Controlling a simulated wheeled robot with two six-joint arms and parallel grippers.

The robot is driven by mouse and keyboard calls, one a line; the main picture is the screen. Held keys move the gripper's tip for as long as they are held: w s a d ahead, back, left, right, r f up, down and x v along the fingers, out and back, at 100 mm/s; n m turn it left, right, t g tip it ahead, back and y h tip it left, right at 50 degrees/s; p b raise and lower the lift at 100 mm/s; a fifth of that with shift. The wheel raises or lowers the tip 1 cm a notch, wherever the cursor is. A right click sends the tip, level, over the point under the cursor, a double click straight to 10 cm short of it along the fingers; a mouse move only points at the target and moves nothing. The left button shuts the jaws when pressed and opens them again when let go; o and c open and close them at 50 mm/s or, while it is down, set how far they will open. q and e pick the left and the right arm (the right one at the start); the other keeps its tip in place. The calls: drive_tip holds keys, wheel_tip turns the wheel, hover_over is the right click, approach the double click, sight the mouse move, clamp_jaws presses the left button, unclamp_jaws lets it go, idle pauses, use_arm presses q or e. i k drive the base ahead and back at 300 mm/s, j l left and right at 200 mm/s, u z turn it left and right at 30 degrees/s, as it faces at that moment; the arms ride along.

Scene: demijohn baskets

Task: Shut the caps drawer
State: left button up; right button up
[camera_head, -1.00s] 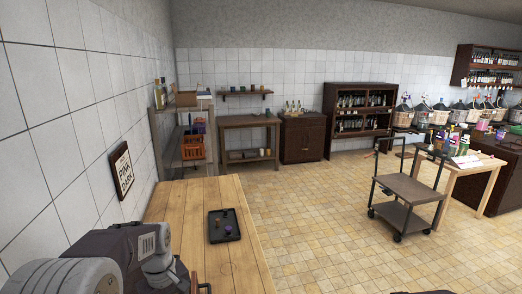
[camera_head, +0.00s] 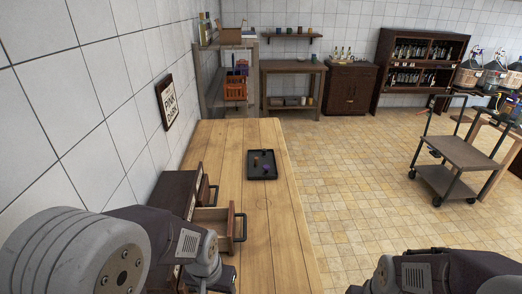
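A dark brown drawer cabinet (camera_head: 172,192) stands on the left of the wooden table, by the tiled wall. A drawer (camera_head: 212,214) with a pale wooden inside is pulled out of it to the right, with a black handle on its front. Behind it is another dark drawer front (camera_head: 203,191) with a black handle; I cannot tell how far out it is. No label shows which one is the caps drawer. My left arm covers the cabinet's near part. Only a dark piece of my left gripper (camera_head: 224,280) shows at the bottom edge; its fingers are hidden. My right gripper is below the frame.
The wooden table (camera_head: 272,228) has free room right of the open drawer. A black tray (camera_head: 262,172) with small items lies farther back. A sign (camera_head: 168,102) hangs on the left wall. A trolley (camera_head: 462,153) stands on open floor at the right.

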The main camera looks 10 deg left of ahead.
sight(222, 220)
drive_tip(key=l+u, duration=0.2)
drive_tip(key=u, duration=0.3)
drive_tip(key=i+l+u, duration=0.1)
drive_tip(key=l+u, duration=0.15)
drive_tip(key=u, duration=0.2)
drive_tip(key=i+u, duration=0.1)
drive_tip(key=u, duration=0.25)
drive_tip(key=i+u, duration=0.1)
drive_tip(key=u, duration=0.3)
